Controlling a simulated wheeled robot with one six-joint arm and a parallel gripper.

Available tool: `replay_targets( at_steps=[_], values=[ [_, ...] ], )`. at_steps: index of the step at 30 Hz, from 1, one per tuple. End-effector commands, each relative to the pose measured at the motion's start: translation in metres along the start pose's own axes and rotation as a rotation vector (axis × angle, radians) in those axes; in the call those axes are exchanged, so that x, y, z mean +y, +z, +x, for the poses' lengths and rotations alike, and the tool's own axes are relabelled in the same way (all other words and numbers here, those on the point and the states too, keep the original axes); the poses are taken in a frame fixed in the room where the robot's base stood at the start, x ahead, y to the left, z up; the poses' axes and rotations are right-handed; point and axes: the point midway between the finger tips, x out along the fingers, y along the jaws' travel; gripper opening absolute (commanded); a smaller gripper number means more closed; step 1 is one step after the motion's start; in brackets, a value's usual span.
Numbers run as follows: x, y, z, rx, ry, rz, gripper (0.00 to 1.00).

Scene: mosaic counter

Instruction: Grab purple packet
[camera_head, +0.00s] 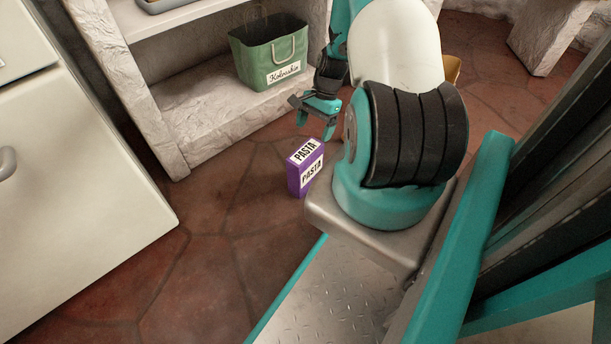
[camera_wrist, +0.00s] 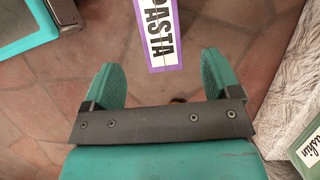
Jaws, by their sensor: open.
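The purple packet (camera_head: 305,166) is a box with white labels reading PASTA. It stands on the tiled floor beside my base in the head view. In the wrist view the packet (camera_wrist: 158,35) shows at the top middle, cut off by the frame edge, ahead of the gap between my fingers. My gripper (camera_head: 316,122) is above and behind the packet in the head view, apart from it. In the wrist view my gripper (camera_wrist: 162,82) has its two teal fingers spread, with only floor between them.
A green bag (camera_head: 270,52) labelled Kolvushin stands on the low ledge of a white stone shelf (camera_head: 195,135) behind the packet. A white cabinet (camera_head: 80,190) stands at the left. The tiled floor (camera_head: 215,215) between cabinet and packet is clear.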

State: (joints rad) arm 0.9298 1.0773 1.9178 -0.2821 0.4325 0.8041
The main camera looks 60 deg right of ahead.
Motion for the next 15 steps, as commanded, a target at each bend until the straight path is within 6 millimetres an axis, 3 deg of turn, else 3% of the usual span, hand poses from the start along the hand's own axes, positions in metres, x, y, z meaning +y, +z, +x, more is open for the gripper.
replay_targets(
  at_steps=[1, 6, 15],
  values=[
    [0.000, -0.002, 0.019, -0.002, 0.002, -0.001, 0.83],
    [0.000, -0.001, 0.045, -0.001, 0.002, -0.001, 0.83],
    [0.000, 0.001, 0.059, 0.000, 0.001, -0.001, 0.83]
  ],
)
